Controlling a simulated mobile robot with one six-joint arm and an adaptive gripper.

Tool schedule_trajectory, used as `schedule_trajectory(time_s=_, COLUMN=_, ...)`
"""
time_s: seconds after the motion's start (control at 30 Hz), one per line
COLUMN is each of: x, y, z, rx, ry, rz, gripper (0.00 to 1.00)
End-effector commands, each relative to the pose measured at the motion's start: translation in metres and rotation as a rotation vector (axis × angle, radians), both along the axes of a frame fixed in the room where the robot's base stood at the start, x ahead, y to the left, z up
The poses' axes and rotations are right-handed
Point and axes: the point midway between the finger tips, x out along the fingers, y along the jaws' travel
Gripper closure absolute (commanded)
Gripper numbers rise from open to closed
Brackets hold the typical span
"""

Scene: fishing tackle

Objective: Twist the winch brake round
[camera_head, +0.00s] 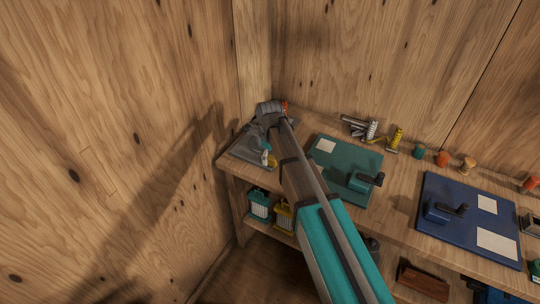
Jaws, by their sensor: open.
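My arm reaches across the bench to its far left corner, and my gripper (261,134) points down there over a grey board (246,151). The gripper is small and dark in this view, and its fingertips are hard to make out. A small part with pale, teal and yellow patches (267,157) shows beside it on the board. I cannot tell whether the gripper touches it. Teal (361,182) and dark blue (443,213) devices with black handles sit on other boards. I cannot tell which device is the winch brake.
The green board (330,165) and the blue board (460,240) lie to the right. Spools (394,138) and small coloured knobs (443,159) line the back. Wooden walls close in behind and left. Teal and yellow lanterns (259,205) stand on the lower shelf.

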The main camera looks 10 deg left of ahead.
Motion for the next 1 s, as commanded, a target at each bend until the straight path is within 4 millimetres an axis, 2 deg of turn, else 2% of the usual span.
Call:
schedule_trajectory(time_s=0.37, x=0.000, y=0.000, z=0.002, rx=0.000, ry=0.000, rz=0.001, gripper=0.09)
schedule_trajectory(time_s=1.0, x=0.000, y=0.000, z=0.045, rx=0.000, ry=0.000, rz=0.001, gripper=0.09)
